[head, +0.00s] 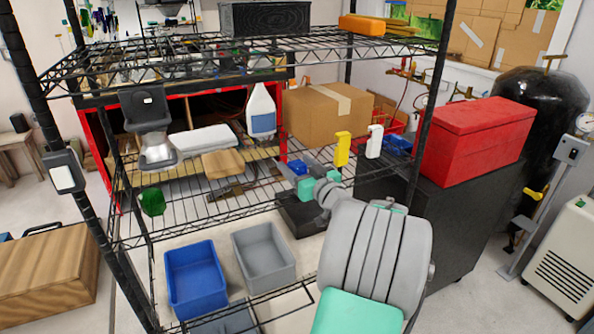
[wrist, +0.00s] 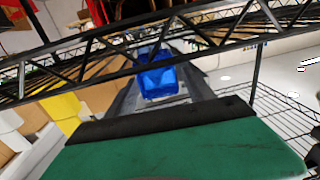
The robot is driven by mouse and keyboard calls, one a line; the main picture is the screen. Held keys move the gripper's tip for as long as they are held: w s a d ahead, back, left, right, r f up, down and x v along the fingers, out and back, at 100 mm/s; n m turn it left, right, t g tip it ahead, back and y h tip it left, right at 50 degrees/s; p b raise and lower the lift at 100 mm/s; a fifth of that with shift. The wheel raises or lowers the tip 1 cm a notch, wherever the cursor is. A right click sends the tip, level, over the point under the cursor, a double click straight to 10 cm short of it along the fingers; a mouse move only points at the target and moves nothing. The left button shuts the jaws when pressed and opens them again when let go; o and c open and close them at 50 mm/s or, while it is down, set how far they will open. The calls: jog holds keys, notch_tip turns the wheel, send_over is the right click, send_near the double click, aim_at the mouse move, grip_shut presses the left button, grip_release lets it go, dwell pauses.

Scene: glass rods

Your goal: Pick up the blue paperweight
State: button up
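The blue paperweight (head: 298,167) is a small blue block at the tip of my gripper (head: 297,169), inside the wire rack. In the wrist view the blue paperweight (wrist: 158,77) fills the gap between the grey fingers of my gripper (wrist: 160,85), which look shut on it. In the head view it is small and partly hidden by the fingers and the teal hand. Contact with any shelf surface cannot be made out.
The wire rack (head: 190,205) has posts and truss rails close around my arm. Below are a blue bin (head: 195,280) and a grey bin (head: 264,255). A yellow bottle (head: 342,149), a white bottle (head: 374,141) and a cardboard box (head: 322,114) are near.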

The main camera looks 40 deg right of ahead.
grip_shut()
dwell(0.5)
